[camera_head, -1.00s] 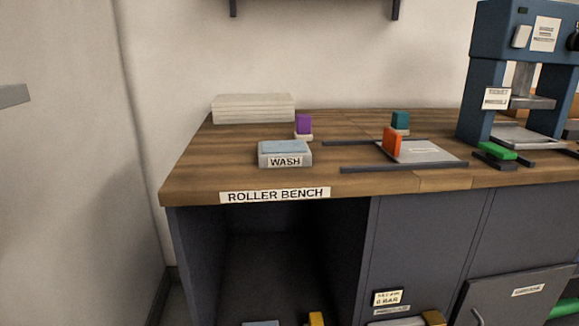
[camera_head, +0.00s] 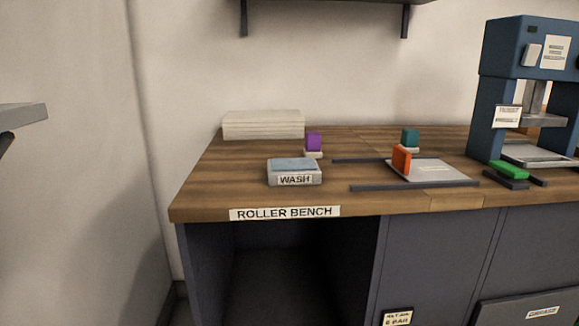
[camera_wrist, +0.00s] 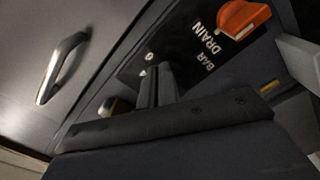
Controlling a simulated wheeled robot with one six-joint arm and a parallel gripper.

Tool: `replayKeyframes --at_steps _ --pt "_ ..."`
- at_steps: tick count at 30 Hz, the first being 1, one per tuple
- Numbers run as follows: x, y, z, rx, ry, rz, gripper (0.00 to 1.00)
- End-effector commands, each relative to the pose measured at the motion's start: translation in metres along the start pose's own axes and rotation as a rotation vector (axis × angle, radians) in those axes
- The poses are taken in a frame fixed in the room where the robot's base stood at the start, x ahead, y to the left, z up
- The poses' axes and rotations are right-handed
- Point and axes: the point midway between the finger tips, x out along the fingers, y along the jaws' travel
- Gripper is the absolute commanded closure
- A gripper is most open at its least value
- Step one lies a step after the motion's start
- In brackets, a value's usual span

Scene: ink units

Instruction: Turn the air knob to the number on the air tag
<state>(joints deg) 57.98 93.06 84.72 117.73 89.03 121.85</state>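An air tag (camera_head: 397,318) is on the cabinet front at the bottom edge of the head view. It is partly cut off; it seems to read "SET AIR 6 BAR", but the print is small. In the wrist view a dark panel bears the words "DRAIN" and "BAR" (camera_wrist: 205,48), with an orange knob (camera_wrist: 245,17) beside them. I cannot tell whether this is the air knob. My gripper (camera_wrist: 160,72) shows in the wrist view with its dark fingers together at the middle, nothing seen between them. It is apart from the orange knob, below and left of it.
A cabinet handle (camera_wrist: 62,67) is left in the wrist view. A brownish round piece (camera_wrist: 113,105) shows beside my gripper. The bench (camera_head: 205,197) carries a wash tray (camera_head: 294,180), coloured blocks and a blue press (camera_head: 535,48). An open bay (camera_head: 280,275) lies below.

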Motion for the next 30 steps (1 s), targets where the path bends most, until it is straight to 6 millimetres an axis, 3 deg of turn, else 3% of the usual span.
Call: replayKeyframes --at_steps 30 --pt "0.000 -0.011 -0.003 0.007 0.008 -0.010 1.00"
